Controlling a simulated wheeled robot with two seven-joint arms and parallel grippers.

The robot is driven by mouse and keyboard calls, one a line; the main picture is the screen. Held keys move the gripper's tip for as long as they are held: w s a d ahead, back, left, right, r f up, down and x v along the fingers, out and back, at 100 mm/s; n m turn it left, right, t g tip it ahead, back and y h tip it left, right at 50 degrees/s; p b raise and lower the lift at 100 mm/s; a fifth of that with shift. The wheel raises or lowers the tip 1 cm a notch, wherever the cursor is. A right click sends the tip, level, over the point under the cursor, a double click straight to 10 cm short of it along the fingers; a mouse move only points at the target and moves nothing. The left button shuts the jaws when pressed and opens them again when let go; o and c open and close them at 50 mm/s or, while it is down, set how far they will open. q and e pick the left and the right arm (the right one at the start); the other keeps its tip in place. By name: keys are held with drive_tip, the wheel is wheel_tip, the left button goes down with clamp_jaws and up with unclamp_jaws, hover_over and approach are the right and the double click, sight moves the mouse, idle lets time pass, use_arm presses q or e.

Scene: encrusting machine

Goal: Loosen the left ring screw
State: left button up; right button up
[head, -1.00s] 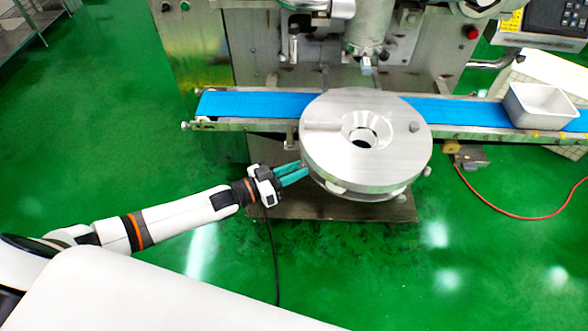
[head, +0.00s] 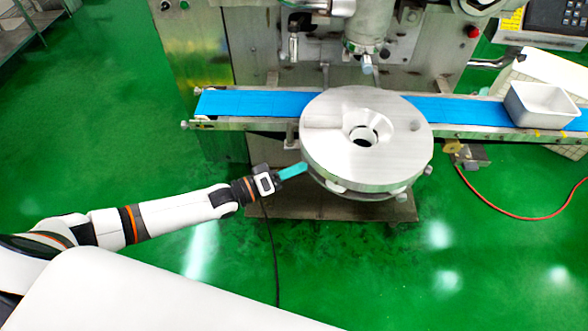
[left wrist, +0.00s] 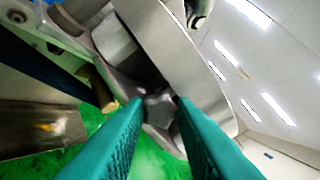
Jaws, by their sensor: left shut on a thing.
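The round metal ring assembly (head: 335,155) with a centre hole stands in front of the blue conveyor. My left gripper (head: 303,168) reaches its left edge from the left, with its teal fingers level with the lower rim. In the left wrist view, the teal fingers (left wrist: 160,108) are shut on the left ring screw (left wrist: 158,104), a small grey metal knob between the fingertips. The ring's metal side (left wrist: 185,65) rises just behind it. In the head view the screw is hidden by the fingertips and rim. My right gripper is not in view.
The blue conveyor belt (head: 250,104) runs behind the ring, with a white tray (head: 541,105) at its right end. A metal base plate (head: 280,207) lies below the ring. A red cable (head: 500,212) lies on the green floor. The floor at left is clear.

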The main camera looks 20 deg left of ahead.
use_arm(q)
drive_tip(key=shift+s+f, duration=0.1)
idle(0.4)
drive_tip(key=o, duration=1)
drive_tip(key=b+v, duration=0.2)
drive_tip(key=v, duration=1)
